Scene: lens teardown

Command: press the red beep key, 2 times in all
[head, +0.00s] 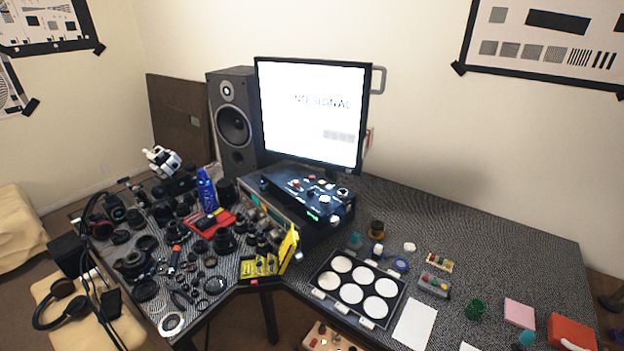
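A black control box (318,206) stands on the desk below the monitor. Its top carries several small buttons and knobs, some of them red (296,188), and a green light shows on its front. A light wooden panel with small red and dark parts (322,337) is partly cut off at the bottom edge. The labels are too small to read, so I cannot tell which red part is the beep key. Neither of my grippers shows in the head view.
A monitor (312,112) reading "NO SIGNAL" and a speaker (232,125) stand behind the box. Lens parts crowd the left desk. The right desk has free room.

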